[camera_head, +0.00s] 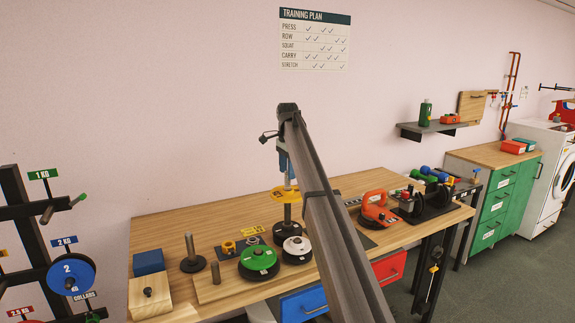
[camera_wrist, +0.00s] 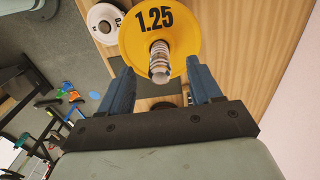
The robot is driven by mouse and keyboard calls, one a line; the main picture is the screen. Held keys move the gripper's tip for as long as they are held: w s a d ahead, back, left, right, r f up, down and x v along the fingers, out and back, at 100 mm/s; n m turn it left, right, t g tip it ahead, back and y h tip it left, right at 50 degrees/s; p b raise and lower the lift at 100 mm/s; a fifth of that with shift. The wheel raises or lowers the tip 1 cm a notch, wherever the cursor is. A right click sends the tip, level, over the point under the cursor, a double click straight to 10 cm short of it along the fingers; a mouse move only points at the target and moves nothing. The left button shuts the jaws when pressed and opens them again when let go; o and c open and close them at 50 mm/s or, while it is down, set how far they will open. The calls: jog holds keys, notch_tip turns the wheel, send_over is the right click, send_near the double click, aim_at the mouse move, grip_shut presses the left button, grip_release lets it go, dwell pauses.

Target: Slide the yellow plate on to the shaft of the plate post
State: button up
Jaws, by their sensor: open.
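The yellow plate (camera_head: 278,195), marked 1.25 in the wrist view (camera_wrist: 183,32), lies around the plate post. In the wrist view the silver shaft (camera_wrist: 160,66) of the post comes up through the plate's centre hole toward me. In the head view the post's dark lower part (camera_head: 287,214) shows under the plate, which sits well above the table. My gripper (camera_head: 287,178) is over the plate. In the wrist view its two blue fingers (camera_wrist: 158,72) are spread apart on either side of the shaft, with nothing clamped between them. Whether the fingertips touch the plate I cannot tell.
On the wooden table (camera_head: 160,228), a green plate (camera_head: 256,258) and a white plate (camera_head: 297,246) stand in front of the post. A red kettlebell (camera_head: 376,208) is to the right. A short peg stand (camera_head: 191,247) and a blue block (camera_head: 149,262) are left.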

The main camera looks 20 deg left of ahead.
aim_at(288, 184)
jog(key=shift+f, duration=3.15)
grip_shut()
jog(key=shift+r, duration=0.1)
